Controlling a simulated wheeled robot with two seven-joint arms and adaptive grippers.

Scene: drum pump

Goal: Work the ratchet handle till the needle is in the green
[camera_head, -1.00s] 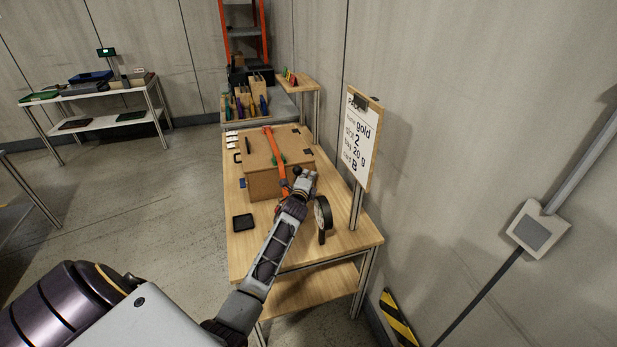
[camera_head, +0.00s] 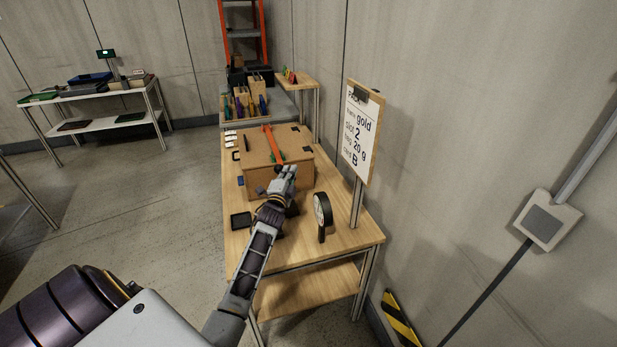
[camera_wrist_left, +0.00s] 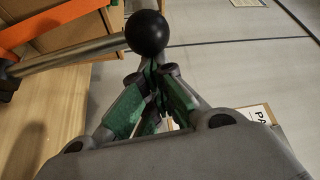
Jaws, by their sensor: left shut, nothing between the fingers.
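The ratchet handle's metal rod (camera_wrist_left: 75,55) with its black ball knob (camera_wrist_left: 147,32) shows in the left wrist view, the knob just beyond my fingertips. I cannot tell if they touch. My left gripper (camera_wrist_left: 155,72) is shut and empty, its green pads together. In the head view my left gripper (camera_head: 288,170) is over the near side of a brown box, hiding most of the handle. A round gauge (camera_head: 322,210) with a dark case stands right of it on the bench, turned nearly edge-on; its needle cannot be read. My right gripper is not in view.
The brown box (camera_head: 262,178) has an orange bar (camera_head: 271,143) across its top. A small black tray (camera_head: 240,220) lies at the bench's left edge. A sign board (camera_head: 361,135) stands at the right. The bench front (camera_head: 345,245) is clear.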

